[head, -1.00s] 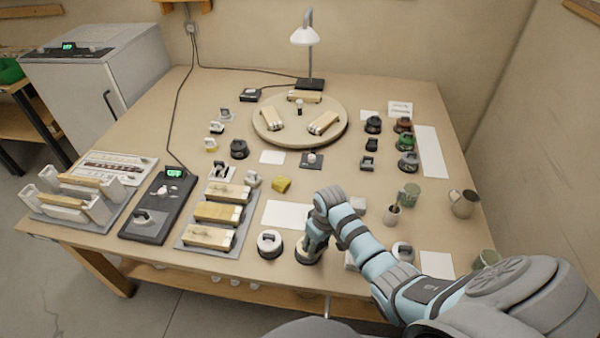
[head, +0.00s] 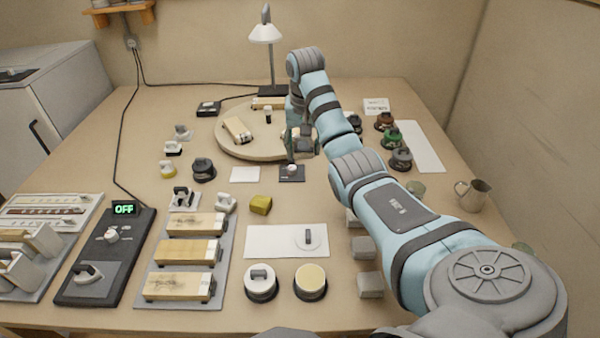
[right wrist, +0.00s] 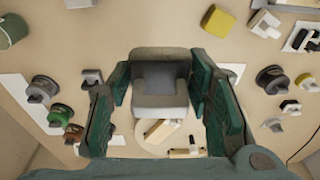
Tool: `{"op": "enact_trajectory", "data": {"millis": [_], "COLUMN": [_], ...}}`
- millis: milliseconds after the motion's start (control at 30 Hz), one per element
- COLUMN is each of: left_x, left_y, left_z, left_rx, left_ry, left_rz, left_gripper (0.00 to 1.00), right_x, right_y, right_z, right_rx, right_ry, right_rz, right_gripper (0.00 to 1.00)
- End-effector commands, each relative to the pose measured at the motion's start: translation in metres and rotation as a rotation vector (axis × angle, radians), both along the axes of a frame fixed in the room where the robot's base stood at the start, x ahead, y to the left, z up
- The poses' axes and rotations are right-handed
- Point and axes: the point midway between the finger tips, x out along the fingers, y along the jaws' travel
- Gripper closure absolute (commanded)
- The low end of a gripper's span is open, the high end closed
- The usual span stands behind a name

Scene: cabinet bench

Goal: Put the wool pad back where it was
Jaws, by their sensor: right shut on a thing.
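My right gripper (head: 302,143) reaches over the near right edge of the round board (head: 228,147). In the right wrist view its dark green fingers close on both sides of a grey block-like pad (right wrist: 160,97), apparently the wool pad. The pad is held in the air above the bench, and the board shows beyond it. In the head view the pad is mostly hidden by the fingers. Similar grey blocks (head: 363,247) stand in a column beside my right arm. My left gripper is not in view.
An open tin (head: 310,281) with pale yellow contents stands at the front. A lid (head: 308,238) lies on the white sheet (head: 270,240). Several dark tins (head: 401,158) stand right of my arm. The lamp (head: 267,35) stands behind the board.

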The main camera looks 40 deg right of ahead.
Motion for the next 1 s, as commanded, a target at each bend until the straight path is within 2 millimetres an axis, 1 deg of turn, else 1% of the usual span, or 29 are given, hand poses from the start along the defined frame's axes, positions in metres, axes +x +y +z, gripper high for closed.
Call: {"op": "enact_trajectory", "data": {"millis": [100,167,233,333,400,467,567,600,667,700,800,900,1000], "left_x": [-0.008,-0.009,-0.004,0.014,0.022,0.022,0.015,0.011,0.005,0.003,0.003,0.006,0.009], "left_y": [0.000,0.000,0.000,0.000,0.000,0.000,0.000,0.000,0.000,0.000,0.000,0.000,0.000], "left_z": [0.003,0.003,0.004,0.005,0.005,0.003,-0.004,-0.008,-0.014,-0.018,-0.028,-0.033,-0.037], "left_rx": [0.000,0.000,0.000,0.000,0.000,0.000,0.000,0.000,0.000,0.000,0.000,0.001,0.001], "left_ry": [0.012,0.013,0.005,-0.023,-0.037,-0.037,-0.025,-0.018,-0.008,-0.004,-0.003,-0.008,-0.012], "left_rz": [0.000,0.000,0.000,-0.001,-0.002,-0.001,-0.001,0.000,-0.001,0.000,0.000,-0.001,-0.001], "left_gripper": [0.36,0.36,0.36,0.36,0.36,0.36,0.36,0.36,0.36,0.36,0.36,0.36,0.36], "right_x": [0.008,0.010,0.011,0.011,0.011,0.011,0.011,0.011,0.011,0.011,0.013,0.013,0.014], "right_y": [0.002,0.002,0.002,0.002,0.002,0.002,0.002,0.002,0.003,0.003,0.003,0.002,0.002], "right_z": [0.000,-0.001,-0.001,-0.002,-0.005,-0.013,-0.042,-0.057,-0.083,-0.099,-0.134,-0.155,-0.168], "right_rx": [0.005,0.005,0.005,0.006,0.005,0.005,0.006,0.006,0.006,0.007,0.007,0.007,0.006], "right_ry": [0.009,0.009,0.012,0.014,0.015,0.016,0.019,0.020,0.021,0.022,0.018,0.017,0.016], "right_rz": [-0.002,-0.003,-0.003,-0.003,-0.004,-0.004,-0.003,-0.002,-0.002,-0.002,-0.003,-0.003,-0.003], "right_gripper": [0.95,0.95,0.95,0.95,0.95,0.95,0.95,0.95,0.95,0.95,0.95,0.95,0.95]}}
